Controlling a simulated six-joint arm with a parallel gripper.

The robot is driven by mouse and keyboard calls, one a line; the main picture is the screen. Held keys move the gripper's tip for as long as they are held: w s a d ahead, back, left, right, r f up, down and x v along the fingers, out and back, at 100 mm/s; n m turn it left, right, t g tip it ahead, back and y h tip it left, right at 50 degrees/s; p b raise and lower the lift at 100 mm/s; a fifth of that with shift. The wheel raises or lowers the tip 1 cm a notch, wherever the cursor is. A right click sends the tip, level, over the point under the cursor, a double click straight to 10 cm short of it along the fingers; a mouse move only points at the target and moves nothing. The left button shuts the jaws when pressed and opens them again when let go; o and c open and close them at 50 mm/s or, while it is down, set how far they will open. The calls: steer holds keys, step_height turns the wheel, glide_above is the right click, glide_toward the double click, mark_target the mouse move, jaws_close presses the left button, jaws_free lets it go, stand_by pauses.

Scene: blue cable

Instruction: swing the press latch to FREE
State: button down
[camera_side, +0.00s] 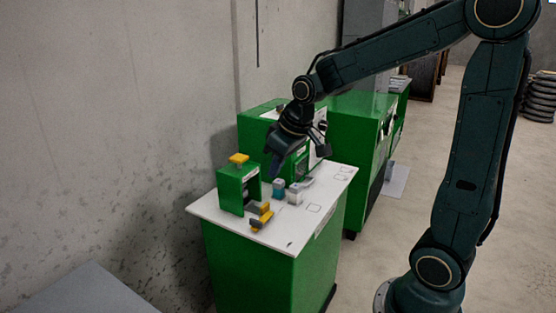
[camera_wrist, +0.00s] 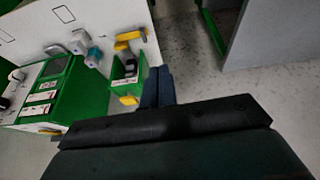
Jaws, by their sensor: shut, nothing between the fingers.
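The small green press (camera_side: 229,190) stands on the white-topped bench, with a yellow block (camera_side: 238,158) on its top. In the wrist view the press (camera_wrist: 120,85) is just left of my fingers. A yellow piece (camera_side: 261,217) sits on the bench in front of the press, and it also shows in the wrist view (camera_wrist: 129,38). I cannot tell which part is the latch, and no FREE mark is readable. My gripper (camera_side: 273,174) is shut and empty, above and to the right of the press in the side view. Its fingers (camera_wrist: 158,84) appear apart from the press.
A blue-and-grey piece (camera_side: 279,188) and a pale grey piece (camera_side: 297,193) lie right of the press on the bench top (camera_side: 325,195). A green console (camera_side: 258,128) stands behind. A concrete wall (camera_side: 120,120) is to the left.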

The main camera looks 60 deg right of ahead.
steer(key=w+d+f, duration=0.6)
steer(key=f, duration=0.1)
glide_toward(262, 210)
steer(key=shift+w+a+r+g, duration=0.25)
steer(key=shift+a+r+g, duration=0.15)
steer(key=shift+a+r, duration=0.2)
steer(key=shift+f, duration=0.15)
steer(key=shift+x, duration=4.9)
steer(key=shift+a, duration=0.2)
steer(key=shift+s+d, duration=0.1)
steer(key=shift+s, duration=0.2)
steer(key=v, duration=1)
